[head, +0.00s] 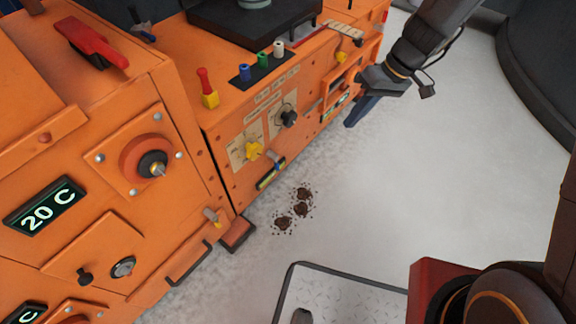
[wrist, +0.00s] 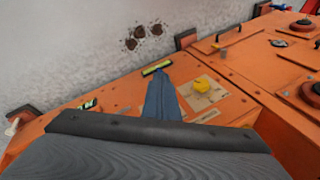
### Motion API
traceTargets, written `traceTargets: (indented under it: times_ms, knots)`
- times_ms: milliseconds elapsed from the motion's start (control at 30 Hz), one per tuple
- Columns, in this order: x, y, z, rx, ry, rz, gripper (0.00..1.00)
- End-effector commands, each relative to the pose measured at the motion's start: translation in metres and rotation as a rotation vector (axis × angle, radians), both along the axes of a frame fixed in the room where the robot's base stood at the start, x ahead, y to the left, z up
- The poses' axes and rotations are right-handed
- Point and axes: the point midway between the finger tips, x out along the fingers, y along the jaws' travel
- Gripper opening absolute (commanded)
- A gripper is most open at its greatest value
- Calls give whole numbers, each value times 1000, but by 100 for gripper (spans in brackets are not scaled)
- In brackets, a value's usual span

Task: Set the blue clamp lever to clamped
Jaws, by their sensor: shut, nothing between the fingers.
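My gripper (head: 352,122) hangs in front of the machine's right part, well to the right of and apart from that lever. Its blue fingers (wrist: 164,95) are together and empty in the wrist view.
Blue, green and white pegs (head: 262,60) stand on top. A large red lever (head: 90,42) is at left. Grey floor (head: 440,180) lies open at right.

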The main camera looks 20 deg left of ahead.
Motion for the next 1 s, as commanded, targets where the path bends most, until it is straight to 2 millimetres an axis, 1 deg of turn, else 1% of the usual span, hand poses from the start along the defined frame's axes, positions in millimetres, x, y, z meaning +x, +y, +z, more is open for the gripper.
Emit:
traceTargets:
  times_ms: [33, 167, 200, 267, 300, 400, 500, 567, 700, 867, 1000]
  knots:
    - [12, 12, -33, 24, -4, 32, 0]
    - [35, 41, -89, 93, -33, 115, 0]
    - [42, 50, -106, 114, -44, 140, 0]
    - [52, 63, -130, 144, -61, 174, 0]
    - [57, 71, -146, 162, -71, 196, 0]
    - [69, 88, -179, 205, -98, 244, 0]
    - [77, 101, -202, 235, -120, 277, 0]
    - [80, 106, -212, 248, -130, 291, 0]
    - [84, 114, -223, 263, -144, 310, 0]
    - [81, 123, -236, 266, -145, 313, 0]
    - [77, 136, -256, 264, -144, 314, 0]
